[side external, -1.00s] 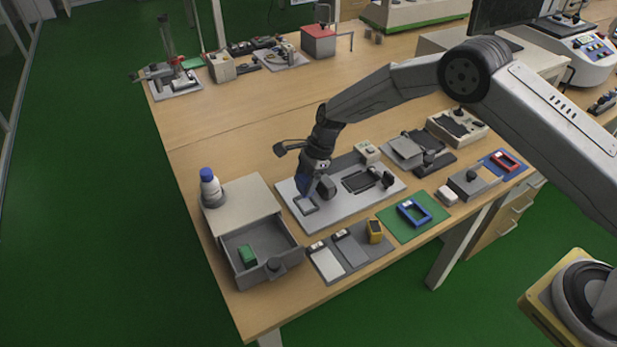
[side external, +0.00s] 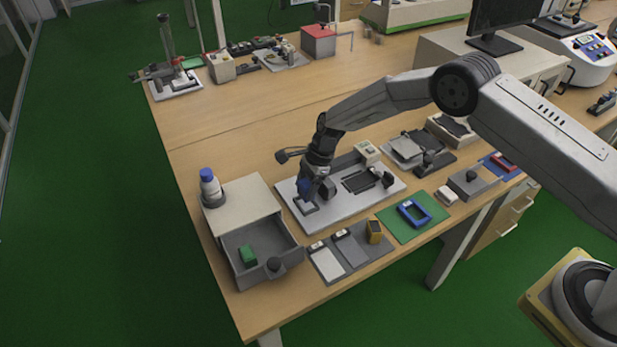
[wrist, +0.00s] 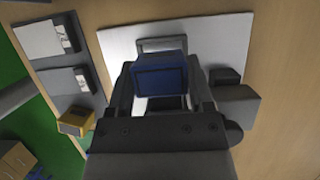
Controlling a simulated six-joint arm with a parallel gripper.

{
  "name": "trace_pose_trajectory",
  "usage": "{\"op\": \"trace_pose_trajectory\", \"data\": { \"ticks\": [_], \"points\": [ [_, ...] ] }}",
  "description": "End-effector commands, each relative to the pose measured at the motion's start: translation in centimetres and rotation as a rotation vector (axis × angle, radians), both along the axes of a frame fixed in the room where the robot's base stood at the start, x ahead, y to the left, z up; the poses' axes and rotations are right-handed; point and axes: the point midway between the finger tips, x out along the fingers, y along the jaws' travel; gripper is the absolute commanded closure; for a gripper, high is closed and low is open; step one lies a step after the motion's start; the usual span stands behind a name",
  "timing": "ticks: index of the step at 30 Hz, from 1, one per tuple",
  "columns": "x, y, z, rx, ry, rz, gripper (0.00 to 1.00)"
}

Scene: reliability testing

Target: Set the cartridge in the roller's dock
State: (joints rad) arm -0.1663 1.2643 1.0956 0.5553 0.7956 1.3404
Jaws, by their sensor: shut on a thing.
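My gripper (side external: 309,192) is shut on a blue cartridge (wrist: 160,75), which also shows in the side view (side external: 304,186). My gripper (wrist: 160,84) points down with the cartridge between its fingers. The cartridge is just above or at a small grey framed dock (side external: 309,208) on a pale base plate (side external: 345,213). In the wrist view the dock's frame (wrist: 162,43) shows beyond the cartridge, which hides part of it. I cannot tell whether the cartridge touches the dock. A dark rounded part (side external: 328,189), perhaps the roller, stands right beside the gripper.
An open drawer (side external: 245,280) with a green block (side external: 248,255) is at the left, below a bottle (side external: 210,188). A grey tray with cards (side external: 325,262) and a yellow block (side external: 375,231) lie in front. A green mat (side external: 428,228) holds a blue frame (side external: 414,213).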

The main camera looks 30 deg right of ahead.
Motion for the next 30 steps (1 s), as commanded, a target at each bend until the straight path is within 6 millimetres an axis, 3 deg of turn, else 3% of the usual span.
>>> {"op": "trace_pose_trajectory", "data": {
  "ticks": [12, 30],
  "points": [
    [0.0, 0.0, -1.8, 0.0, -0.002, -0.001, 0.92],
    [0.0, 0.0, -1.9, 0.0, -0.002, -0.001, 0.92]
  ]
}}
